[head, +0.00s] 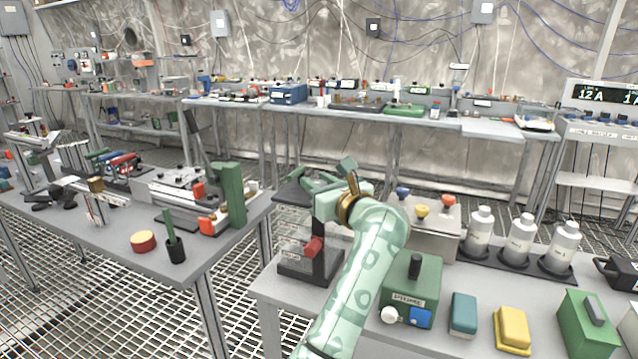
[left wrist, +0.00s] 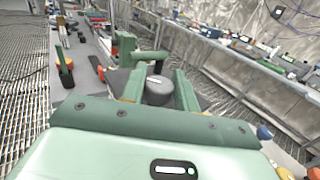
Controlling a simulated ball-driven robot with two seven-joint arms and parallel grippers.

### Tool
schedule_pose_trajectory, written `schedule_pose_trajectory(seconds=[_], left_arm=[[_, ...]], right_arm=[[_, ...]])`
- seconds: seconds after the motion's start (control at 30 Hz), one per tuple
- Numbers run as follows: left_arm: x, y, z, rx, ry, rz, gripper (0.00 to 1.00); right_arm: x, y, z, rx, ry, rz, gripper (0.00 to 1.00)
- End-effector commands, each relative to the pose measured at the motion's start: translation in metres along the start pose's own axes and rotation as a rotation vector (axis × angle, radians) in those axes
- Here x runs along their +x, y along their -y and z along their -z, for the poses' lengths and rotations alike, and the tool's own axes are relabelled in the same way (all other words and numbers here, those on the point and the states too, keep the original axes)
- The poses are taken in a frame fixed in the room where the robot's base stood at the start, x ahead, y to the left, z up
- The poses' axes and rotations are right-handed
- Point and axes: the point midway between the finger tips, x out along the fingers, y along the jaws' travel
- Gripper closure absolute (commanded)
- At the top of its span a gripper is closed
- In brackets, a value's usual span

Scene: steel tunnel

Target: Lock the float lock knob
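My left gripper (head: 318,185) is over the dark stand (head: 318,265) at the near bench's left end. In the left wrist view, its two green fingers (left wrist: 160,92) are apart. A dark round knob (left wrist: 158,88) with a pale mark on top shows between them. I cannot tell whether the fingers touch it. A green bar (left wrist: 150,56) lies just beyond the knob. The stand has a red part (head: 313,247) low on its post. In the head view my gripper and arm hide the top of the stand. My right gripper is not in view.
A green box (head: 411,285) with a black knob stands right of my arm. White bottles (head: 521,236) stand on a dark tray farther right. Teal (head: 463,314) and yellow (head: 512,330) blocks lie at the front. The left bench (head: 110,235) is apart, across a grated floor gap.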

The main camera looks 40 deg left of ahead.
Motion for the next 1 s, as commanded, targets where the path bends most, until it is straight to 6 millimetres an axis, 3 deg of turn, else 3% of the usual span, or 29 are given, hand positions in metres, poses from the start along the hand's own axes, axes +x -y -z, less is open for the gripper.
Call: schedule_pose_trajectory(seconds=[0.37,1.0], left_arm=[[0.0,-0.002,-0.004,-0.001,0.001,0.093,0.93],[0.0,-0.002,-0.005,0.002,0.004,0.552,0.93]], right_arm=[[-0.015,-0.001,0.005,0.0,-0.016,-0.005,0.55],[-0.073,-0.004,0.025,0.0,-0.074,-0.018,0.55]])
